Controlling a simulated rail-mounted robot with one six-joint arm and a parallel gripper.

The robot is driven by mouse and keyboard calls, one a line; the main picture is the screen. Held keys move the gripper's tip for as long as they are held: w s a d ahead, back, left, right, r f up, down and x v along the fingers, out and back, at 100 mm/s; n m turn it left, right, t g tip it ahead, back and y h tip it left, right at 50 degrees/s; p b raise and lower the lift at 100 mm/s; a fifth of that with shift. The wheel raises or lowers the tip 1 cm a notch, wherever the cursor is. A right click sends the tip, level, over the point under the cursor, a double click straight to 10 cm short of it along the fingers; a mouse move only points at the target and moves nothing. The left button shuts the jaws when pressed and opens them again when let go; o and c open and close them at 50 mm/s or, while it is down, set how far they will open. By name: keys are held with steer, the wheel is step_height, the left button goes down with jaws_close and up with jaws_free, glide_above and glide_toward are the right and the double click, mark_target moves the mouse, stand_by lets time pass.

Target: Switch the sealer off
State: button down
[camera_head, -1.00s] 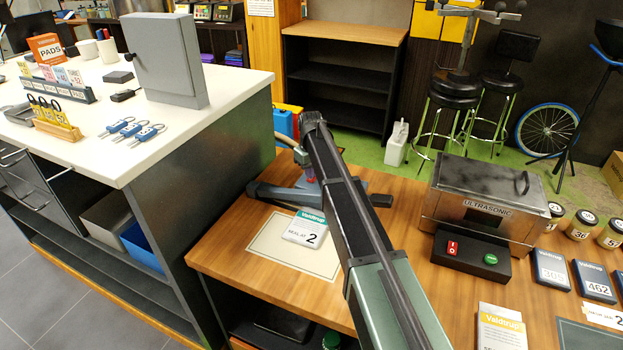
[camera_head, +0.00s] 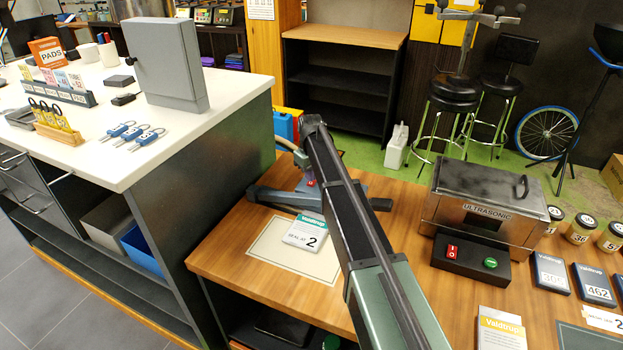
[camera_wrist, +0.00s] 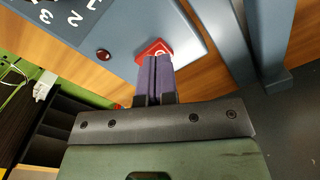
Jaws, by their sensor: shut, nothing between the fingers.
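The sealer (camera_head: 283,198) is a blue-grey device on the wooden bench, partly hidden behind my arm in the head view. In the wrist view its blue-grey panel (camera_wrist: 128,22) shows white dial numbers, a dark red round lamp (camera_wrist: 103,54) and a red rocker switch (camera_wrist: 152,47) with a white mark. My gripper (camera_wrist: 155,60) is shut and empty. Its purple-grey fingertips are at the red switch and cover part of it; I cannot tell whether they press it.
A card reading "SEAL AT 2" (camera_head: 305,233) lies on a pale mat (camera_head: 270,246) in front of the sealer. An ultrasonic cleaner (camera_head: 480,207) with red and green buttons stands to the right. A white counter (camera_head: 175,135) with a grey cabinet (camera_head: 165,65) is on the left.

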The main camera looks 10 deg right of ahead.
step_height(320, 180, up, 6)
steer(key=p, duration=0.5)
steer(key=shift+f, duration=0.15)
steer(key=shift+f, duration=0.1)
steer(key=shift+s+m, duration=0.25)
steer(key=shift+m, duration=0.15)
steer(key=s+d+m, duration=0.1)
steer(key=s+m, duration=0.3)
steer(key=s, duration=3.2)
